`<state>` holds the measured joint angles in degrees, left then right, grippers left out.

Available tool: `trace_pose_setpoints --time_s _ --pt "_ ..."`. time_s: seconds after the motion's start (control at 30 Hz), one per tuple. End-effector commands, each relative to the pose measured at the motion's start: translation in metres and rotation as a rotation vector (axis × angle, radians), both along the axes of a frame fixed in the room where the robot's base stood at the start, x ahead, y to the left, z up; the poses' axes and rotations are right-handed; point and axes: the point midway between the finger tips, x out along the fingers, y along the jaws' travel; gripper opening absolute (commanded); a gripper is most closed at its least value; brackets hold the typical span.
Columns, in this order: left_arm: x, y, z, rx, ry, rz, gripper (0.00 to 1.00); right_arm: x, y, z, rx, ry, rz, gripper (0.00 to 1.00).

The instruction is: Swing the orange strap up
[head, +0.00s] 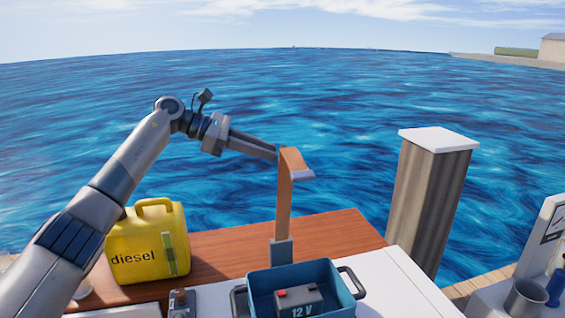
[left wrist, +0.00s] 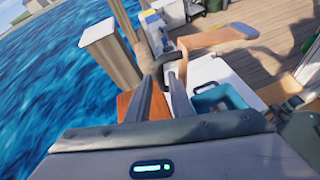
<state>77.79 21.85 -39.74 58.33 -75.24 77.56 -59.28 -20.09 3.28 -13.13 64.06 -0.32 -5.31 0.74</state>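The orange strap (head: 284,200) stands upright from a grey bracket (head: 281,251) on the wooden deck edge. Its top bends over to the right and ends in a pale tip (head: 303,175). In the left wrist view the strap's bent part (left wrist: 215,38) runs to the right beyond the fingertips. My left gripper (head: 275,153) points right, with its fingertips at the strap's left side near the top. I cannot tell whether they touch. In the left wrist view a gap shows between the fingers (left wrist: 160,75), and no strap is seen clamped there. My right gripper is out of view.
A blue bin (head: 337,290) holding a 12 V battery (head: 300,300) stands in front of the strap. A yellow diesel can (head: 150,243) is below my left arm. A wooden post (head: 425,205) rises at the right. Open water lies behind.

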Motion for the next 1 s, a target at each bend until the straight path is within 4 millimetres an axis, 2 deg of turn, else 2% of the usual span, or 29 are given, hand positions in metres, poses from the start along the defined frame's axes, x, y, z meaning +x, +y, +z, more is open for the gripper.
trace_pose_setpoints --time_s 0.03,0.2,0.43,0.6,1.0 --pt "-0.002 0.011 0.003 0.000 -0.002 0.001 0.20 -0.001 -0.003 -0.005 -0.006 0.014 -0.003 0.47" --pt "-0.007 0.041 0.017 0.000 -0.001 0.002 0.20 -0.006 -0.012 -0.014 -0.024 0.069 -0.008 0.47" --pt "-0.013 0.069 0.030 0.001 0.000 0.000 0.20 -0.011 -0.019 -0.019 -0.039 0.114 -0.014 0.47" --pt "-0.014 0.077 0.034 0.000 0.000 -0.001 0.20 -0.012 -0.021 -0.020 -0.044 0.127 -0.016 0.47" --pt "-0.015 0.077 0.035 0.000 0.001 -0.002 0.20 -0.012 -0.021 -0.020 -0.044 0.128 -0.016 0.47"
